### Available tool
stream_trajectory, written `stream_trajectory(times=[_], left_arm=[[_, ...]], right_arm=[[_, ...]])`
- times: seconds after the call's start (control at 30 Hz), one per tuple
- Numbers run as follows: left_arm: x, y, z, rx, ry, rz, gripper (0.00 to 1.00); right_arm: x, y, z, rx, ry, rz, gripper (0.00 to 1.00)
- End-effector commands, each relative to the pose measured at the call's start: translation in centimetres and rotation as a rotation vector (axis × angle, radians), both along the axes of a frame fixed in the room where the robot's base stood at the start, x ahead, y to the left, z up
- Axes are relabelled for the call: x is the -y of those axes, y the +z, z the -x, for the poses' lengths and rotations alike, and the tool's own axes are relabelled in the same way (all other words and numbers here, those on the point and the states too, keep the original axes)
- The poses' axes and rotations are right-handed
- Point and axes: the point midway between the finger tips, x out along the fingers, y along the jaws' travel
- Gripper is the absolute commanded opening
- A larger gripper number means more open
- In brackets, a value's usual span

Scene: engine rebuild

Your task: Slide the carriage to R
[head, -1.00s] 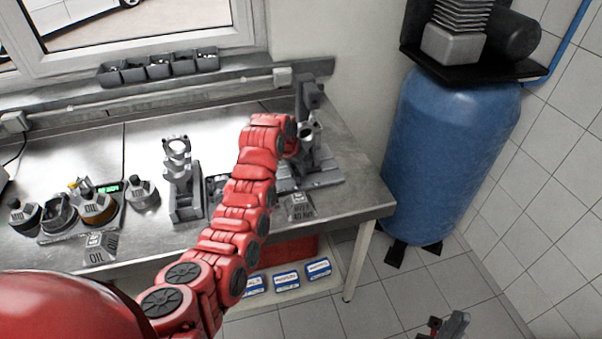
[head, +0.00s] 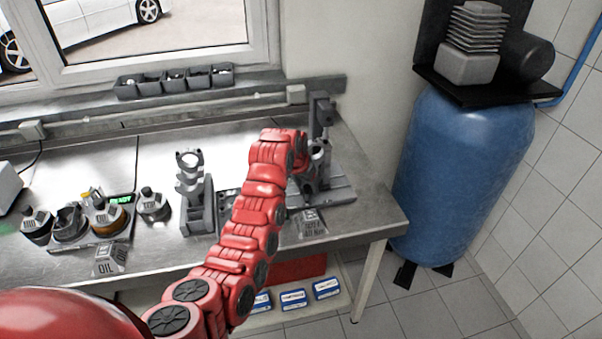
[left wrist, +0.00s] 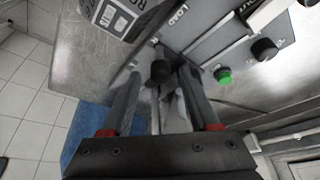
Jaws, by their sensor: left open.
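The grey machine (head: 341,196) stands at the right end of the steel bench, with an upright column and a metal cylinder part (head: 318,160). I cannot tell which of its parts is the carriage, and no R mark is readable. My left arm reaches across to the machine; its gripper is mostly hidden behind the arm in the head view. In the left wrist view my left gripper (left wrist: 162,75) is open, its fingers on either side of a black knob (left wrist: 160,72). Contact with the knob cannot be told.
A grey stand with a metal part (head: 190,175) is left of my arm. A labelled block (head: 309,224) is at the bench's front. A blue tank (head: 462,170) stands right of the bench.

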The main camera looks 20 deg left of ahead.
Motion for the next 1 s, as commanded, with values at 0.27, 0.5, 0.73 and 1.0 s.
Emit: stream_trajectory(times=[0.27, 0.5, 0.73, 1.0], left_arm=[[-0.4, 4.2, 1.8, 0.007, 0.001, -0.001, 0.61], [-0.9, 8.5, 3.5, -0.003, 0.003, 0.003, 0.61], [-1.1, 10.8, 4.4, -0.002, 0.002, 0.003, 0.61], [-1.4, 14.0, 5.6, 0.003, 0.002, 0.000, 0.61]], right_arm=[[0.0, -2.4, 0.0, 0.000, 0.000, 0.000, 0.00], [0.0, 0.1, 0.0, 0.000, 0.000, 0.000, 0.00], [0.0, 1.1, 0.0, 0.000, 0.000, 0.000, 0.00], [0.0, 1.5, 0.0, 0.000, 0.000, 0.000, 0.00]])
